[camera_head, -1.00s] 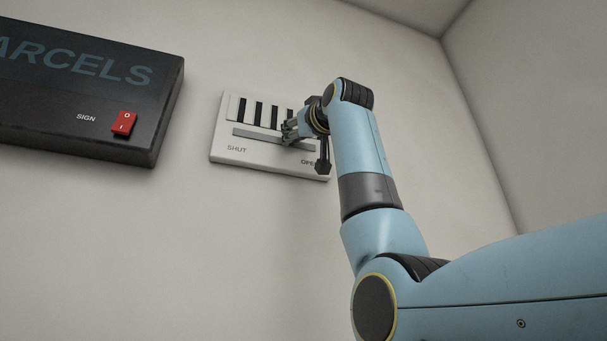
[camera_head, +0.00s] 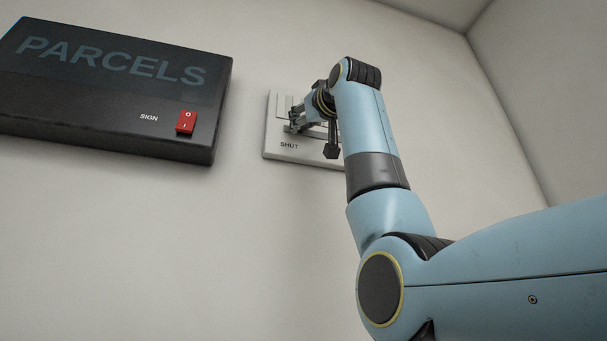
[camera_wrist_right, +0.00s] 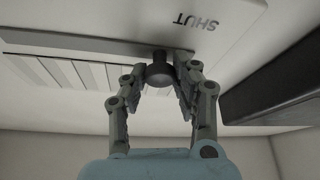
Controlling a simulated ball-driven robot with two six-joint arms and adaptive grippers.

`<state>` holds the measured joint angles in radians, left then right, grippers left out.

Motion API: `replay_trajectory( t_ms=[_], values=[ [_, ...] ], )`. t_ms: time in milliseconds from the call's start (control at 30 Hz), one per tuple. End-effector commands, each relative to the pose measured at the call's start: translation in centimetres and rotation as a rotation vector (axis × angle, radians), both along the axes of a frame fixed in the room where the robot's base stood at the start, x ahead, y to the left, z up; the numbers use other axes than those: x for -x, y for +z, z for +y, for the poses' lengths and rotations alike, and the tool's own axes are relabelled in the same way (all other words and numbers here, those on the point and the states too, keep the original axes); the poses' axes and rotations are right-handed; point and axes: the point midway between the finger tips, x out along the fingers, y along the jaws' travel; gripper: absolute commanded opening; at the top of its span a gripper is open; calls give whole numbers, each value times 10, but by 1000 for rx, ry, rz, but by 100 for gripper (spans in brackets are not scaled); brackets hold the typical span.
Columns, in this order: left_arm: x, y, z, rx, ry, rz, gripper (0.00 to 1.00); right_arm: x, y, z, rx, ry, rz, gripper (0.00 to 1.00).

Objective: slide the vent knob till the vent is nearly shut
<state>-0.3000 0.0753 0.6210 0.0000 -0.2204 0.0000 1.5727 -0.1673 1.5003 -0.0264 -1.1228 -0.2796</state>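The vent (camera_head: 275,148) is a pale wall plate marked SHUT at its left end; my right arm hides its right part. In the right wrist view the dark round vent knob (camera_wrist_right: 160,70) stands in the slot near the SHUT end. My right gripper (camera_head: 293,126) is at the plate's left part. In the wrist view its fingers (camera_wrist_right: 160,80) bracket the knob on both sides and look closed on it. The vent slats (camera_wrist_right: 65,72) look pale, with only thin dark lines between them. My left gripper is in no view.
A dark PARCELS sign box (camera_head: 110,90) with a red switch (camera_head: 186,122) hangs on the wall left of the vent, a short gap away. Its dark edge also shows in the wrist view (camera_wrist_right: 280,90). The wall below is bare.

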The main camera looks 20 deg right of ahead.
Motion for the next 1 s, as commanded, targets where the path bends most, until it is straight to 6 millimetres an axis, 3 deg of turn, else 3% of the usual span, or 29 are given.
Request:
replay_trajectory(
  t_ms=[33,200,533,1000],
  values=[
    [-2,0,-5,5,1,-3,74,0,0,0,0,-1,-1,35],
    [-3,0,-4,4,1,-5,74,0,0,0,0,-1,0,53],
    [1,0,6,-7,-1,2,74,5,-3,-1,0,-1,1,53],
    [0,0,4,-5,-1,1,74,90,-36,-13,0,0,-3,53]
  ],
)
